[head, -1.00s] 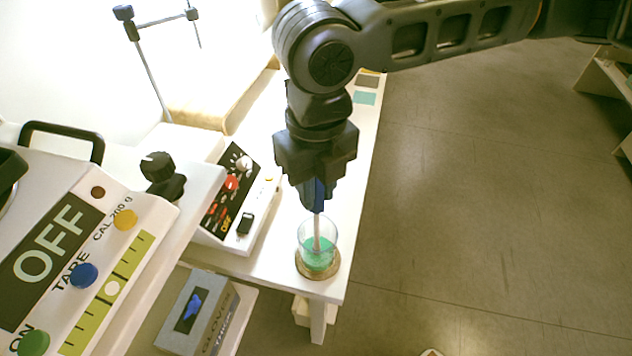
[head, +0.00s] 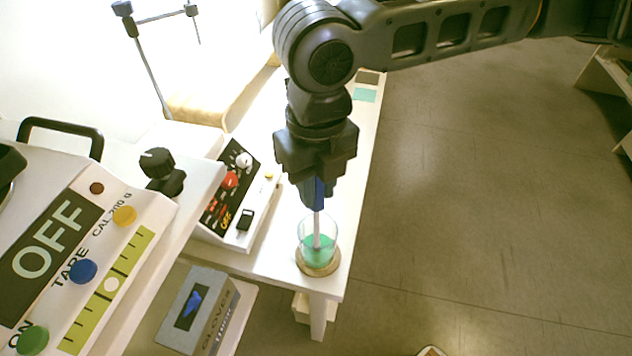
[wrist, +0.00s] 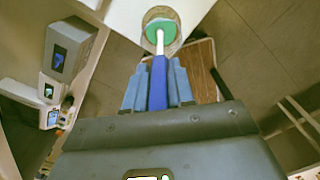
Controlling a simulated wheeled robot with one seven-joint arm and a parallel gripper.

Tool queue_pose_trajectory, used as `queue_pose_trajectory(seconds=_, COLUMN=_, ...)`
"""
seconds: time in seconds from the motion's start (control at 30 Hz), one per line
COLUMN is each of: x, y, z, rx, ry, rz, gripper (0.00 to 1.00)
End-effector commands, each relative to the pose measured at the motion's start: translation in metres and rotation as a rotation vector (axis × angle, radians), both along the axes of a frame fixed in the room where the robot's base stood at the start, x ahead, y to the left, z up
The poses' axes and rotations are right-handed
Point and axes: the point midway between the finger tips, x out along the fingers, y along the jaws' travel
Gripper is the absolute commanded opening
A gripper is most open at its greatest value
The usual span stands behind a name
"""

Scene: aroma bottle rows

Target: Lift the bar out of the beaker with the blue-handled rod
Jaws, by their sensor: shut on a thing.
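My gripper (head: 318,192) is shut on the blue handle of the rod (wrist: 158,84) and points down over the table's front end. The rod's pale shaft (head: 317,228) reaches down into a clear glass beaker (head: 304,236). Green liquid (head: 321,250) fills the lower part of the beaker, which stands on a round tan mat (head: 318,270). In the wrist view the shaft (wrist: 160,42) enters the beaker over the green liquid (wrist: 172,28). I cannot make out the bar; the liquid and rod tip hide the bottom.
A control box with red and white knobs (head: 228,195) stands left of the beaker. A scale panel marked OFF (head: 75,262) fills the near left. A glove box (head: 199,312) sits lower down. The white table's right edge (head: 366,170) is close to the beaker, with open floor beyond.

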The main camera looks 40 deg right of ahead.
Motion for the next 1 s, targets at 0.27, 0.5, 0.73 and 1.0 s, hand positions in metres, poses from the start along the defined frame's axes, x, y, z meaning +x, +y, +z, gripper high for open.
queue_pose_trajectory(seconds=0.27, x=0.0, y=0.0, z=0.009, rx=0.0, ry=0.0, rz=0.0, gripper=0.0)
queue_pose_trajectory(seconds=0.5, x=0.0, y=0.0, z=0.02, rx=0.0, ry=0.0, rz=0.0, gripper=0.0)
queue_pose_trajectory(seconds=0.73, x=0.0, y=0.0, z=0.031, rx=0.0, ry=0.0, rz=0.0, gripper=0.0)
queue_pose_trajectory(seconds=1.0, x=0.0, y=0.0, z=0.043, rx=0.0, ry=-0.001, rz=0.0, gripper=0.0)
